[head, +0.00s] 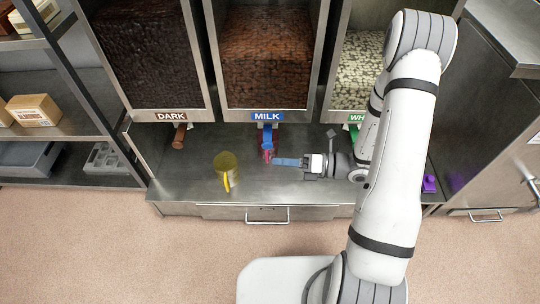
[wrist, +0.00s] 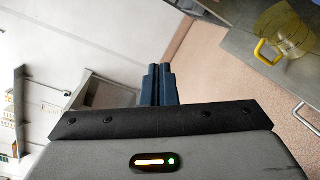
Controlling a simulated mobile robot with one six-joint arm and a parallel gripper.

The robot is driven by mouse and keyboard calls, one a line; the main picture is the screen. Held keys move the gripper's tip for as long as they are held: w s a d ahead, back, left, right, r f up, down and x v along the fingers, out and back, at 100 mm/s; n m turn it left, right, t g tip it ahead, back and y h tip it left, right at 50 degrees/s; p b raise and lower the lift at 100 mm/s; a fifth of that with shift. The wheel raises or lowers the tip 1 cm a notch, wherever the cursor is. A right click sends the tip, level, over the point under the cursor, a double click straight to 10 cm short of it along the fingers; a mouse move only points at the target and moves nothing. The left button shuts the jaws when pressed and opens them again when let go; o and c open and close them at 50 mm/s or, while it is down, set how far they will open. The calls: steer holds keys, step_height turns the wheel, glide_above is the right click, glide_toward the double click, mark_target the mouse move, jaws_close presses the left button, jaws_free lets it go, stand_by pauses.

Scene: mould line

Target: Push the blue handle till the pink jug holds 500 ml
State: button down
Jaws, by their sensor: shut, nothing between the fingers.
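The blue handle (head: 267,137) hangs below the MILK label at the middle dispenser. A small pink-red shape (head: 267,156) shows just under it; I cannot tell whether this is the pink jug, and no fill level can be read. My gripper (head: 274,161) reaches in from the right, its blue fingers pointing left, with the tips close to the pink-red shape; I cannot tell whether they touch. In the wrist view the fingers (wrist: 158,68) are together with nothing between them. Neither the blue handle nor a pink jug shows in the wrist view.
A clear yellow jug (head: 226,163) stands on the counter left of my gripper. A brown handle (head: 179,136) hangs at the DARK dispenser and a green one (head: 353,130) at the right dispenser, partly behind my arm. A purple object (head: 429,183) sits at the counter's right end.

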steer(key=w+d+f+m+t+h+b, duration=0.1)
steer(key=w+d+f+m+t+h, duration=0.1)
steer(key=f+m+t, duration=0.2)
steer(key=w+d+f+m+t+h+b, duration=0.1)
steer(key=w+d+f+m+t+h, duration=0.1)
steer(key=f+m+t, duration=0.3)
step_height(320, 180, down, 6)
steer(key=d+m, duration=0.1)
steer(key=m, duration=0.3)
steer(key=shift+d+r+m, duration=0.2)
steer(key=shift+d+m, duration=0.1)
steer(key=shift+a, duration=0.1)
steer(key=b, duration=0.3)
glide_toward(265, 147)
steer(key=a, duration=0.4)
steer(key=shift+w+a+f+b, duration=0.15)
steer(key=shift+w+b, duration=0.2)
steer(key=shift+w, duration=0.6)
steer(key=shift+w+a+b, duration=0.15)
steer(key=shift+w+b, duration=0.2)
steer(key=shift+w, duration=0.55)
steer(key=shift+w+d, duration=0.1)
